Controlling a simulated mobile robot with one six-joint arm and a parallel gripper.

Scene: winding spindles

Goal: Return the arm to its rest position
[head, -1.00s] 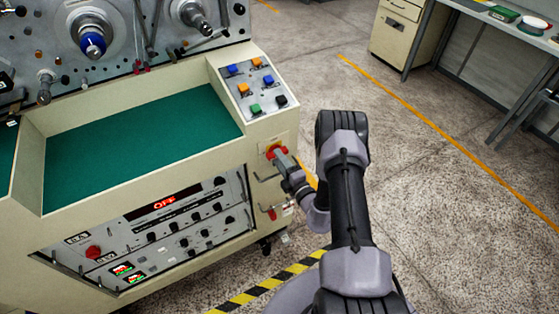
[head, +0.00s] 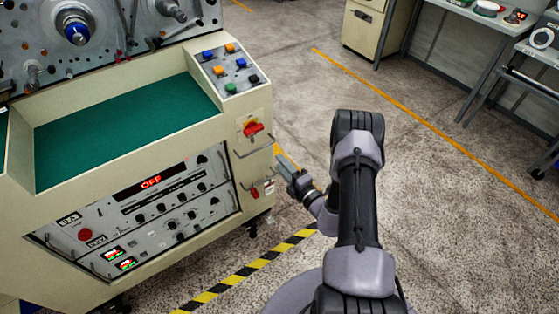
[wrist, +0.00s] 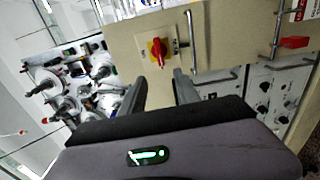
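My gripper (head: 286,168) hangs beside the right end of the cream winding machine (head: 262,100), clear of it. In the wrist view, the two dark fingers of my gripper (wrist: 159,78) stand apart with nothing between them. The red rotary switch (head: 253,129) on its yellow plate is on the machine's end panel, up and left of the gripper. The switch also shows beyond the fingertips in the wrist view (wrist: 158,52), with a gap. My arm (head: 358,200) reaches forward, bent, over the floor. The machine's red display (head: 151,182) reads OFF.
Metal handles (head: 254,150) and a small red lever (head: 254,192) stick out from the machine's end near my gripper. A yellow-black striped floor line (head: 250,268) runs below. Open floor lies to the right; a cabinet (head: 362,30) and benches stand farther back.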

